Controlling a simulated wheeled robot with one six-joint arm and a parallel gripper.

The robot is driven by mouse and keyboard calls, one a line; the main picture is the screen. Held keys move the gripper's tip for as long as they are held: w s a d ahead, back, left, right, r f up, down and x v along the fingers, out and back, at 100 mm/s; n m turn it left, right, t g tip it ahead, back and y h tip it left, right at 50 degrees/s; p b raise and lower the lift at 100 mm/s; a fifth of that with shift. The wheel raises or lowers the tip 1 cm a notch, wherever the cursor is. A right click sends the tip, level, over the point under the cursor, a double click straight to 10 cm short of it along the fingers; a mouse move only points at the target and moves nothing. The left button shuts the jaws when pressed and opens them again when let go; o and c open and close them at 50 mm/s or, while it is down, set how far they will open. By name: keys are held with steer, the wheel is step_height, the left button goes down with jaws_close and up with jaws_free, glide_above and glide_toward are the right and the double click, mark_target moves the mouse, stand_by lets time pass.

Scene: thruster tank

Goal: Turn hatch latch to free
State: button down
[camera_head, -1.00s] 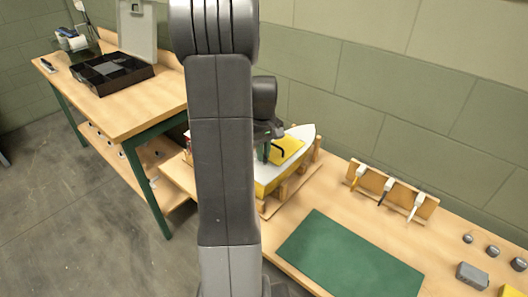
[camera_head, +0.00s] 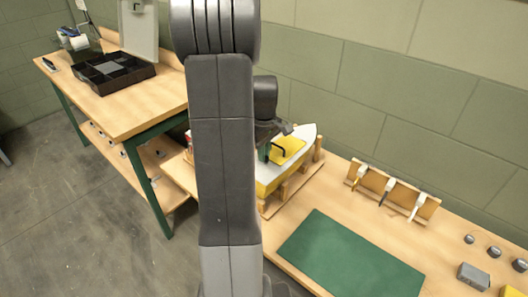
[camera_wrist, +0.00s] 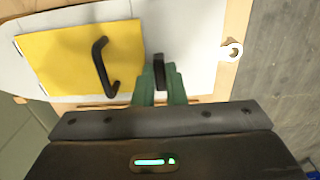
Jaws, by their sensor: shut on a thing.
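A boat hull with a white deck (camera_head: 304,134) and yellow sides sits in a wooden cradle. Its yellow hatch (camera_head: 291,146) has a bent black handle; in the wrist view the hatch (camera_wrist: 62,62) and handle (camera_wrist: 102,68) lie left of my gripper. The small black hatch latch (camera_wrist: 159,73) stands just beyond the hatch's edge. My gripper (camera_wrist: 160,84) has green fingers, one on each side of the latch, and is shut on it. In the head view my gripper (camera_head: 264,152) is over the deck, partly hidden behind my arm.
A green mat (camera_head: 350,258) lies on the bench right of the boat. A wooden rack (camera_head: 392,193) with several tools stands near the wall. Small grey parts lie at far right. Another bench with a black tray (camera_head: 112,70) stands left. A white ring (camera_wrist: 232,51) shows beside the hull.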

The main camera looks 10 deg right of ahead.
steer(key=shift+r, duration=0.1)
steer(key=c, duration=1.5)
jaws_free()
step_height(320, 180, up, 14)
steer(key=shift+f, duration=0.15)
step_height(320, 180, down, 14)
steer(key=shift+r, duration=0.1)
